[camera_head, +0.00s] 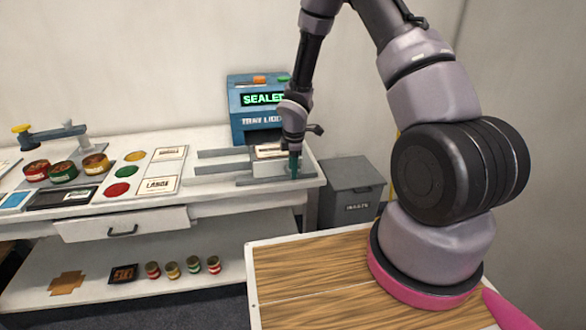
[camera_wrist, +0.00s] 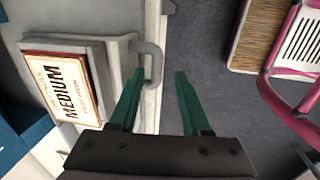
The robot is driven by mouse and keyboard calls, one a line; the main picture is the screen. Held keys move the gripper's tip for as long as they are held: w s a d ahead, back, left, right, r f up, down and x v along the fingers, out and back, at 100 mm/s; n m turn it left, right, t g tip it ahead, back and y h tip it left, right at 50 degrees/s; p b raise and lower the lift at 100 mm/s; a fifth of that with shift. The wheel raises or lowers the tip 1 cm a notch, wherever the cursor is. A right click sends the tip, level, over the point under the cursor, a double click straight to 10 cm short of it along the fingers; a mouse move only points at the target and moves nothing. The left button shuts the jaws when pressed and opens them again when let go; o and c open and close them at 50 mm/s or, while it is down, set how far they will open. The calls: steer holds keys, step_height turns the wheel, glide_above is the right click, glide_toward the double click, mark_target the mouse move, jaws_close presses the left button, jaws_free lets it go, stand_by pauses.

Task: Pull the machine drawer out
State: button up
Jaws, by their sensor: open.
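The blue sealer machine (camera_head: 258,100) stands at the back right of the white bench. Its pale drawer (camera_head: 268,170) reaches out in front, low between grey rails, and carries a flat box (camera_wrist: 60,88) labelled MEDIUM. The drawer's grey loop handle (camera_wrist: 155,62) shows in the wrist view. My gripper (camera_head: 294,165) points down at the drawer's outer end. Its green fingers (camera_wrist: 160,72) are open, and the handle's outer bar appears between the tips, nearer the left finger. I cannot tell whether they touch.
A grey waste bin (camera_head: 350,190) stands right of the bench.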

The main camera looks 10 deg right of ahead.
step_height(320, 180, up, 10)
steer(key=s, duration=0.1)
steer(key=shift+s+r, duration=0.25)
steer(key=shift+s, duration=0.1)
steer(key=s+d+r+m+t, duration=0.1)
steer(key=s+d+r+m, duration=0.2)
steer(key=r, duration=0.4)
steer(key=s+d+r+m+t, duration=0.1)
steer(key=s+d+r+m, duration=0.2)
steer(key=r, duration=0.5)
steer(key=s+d+r+m, duration=0.1)
steer(key=s+r+m, duration=0.1)
steer(key=r+m, duration=0.4)
steer(key=s+r+m+t+y, duration=0.1)
steer(key=s+r+m, duration=0.4)
steer(key=s, duration=0.3)
steer(key=s+r+m+t+y, duration=0.1)
steer(key=s+r+m+t, duration=0.1)
steer(key=s+r+m, duration=0.2)
steer(key=shift+s+r+m, duration=0.4)
steer(key=shift+s+r, duration=1.5)
steer(key=shift+s, duration=0.55)
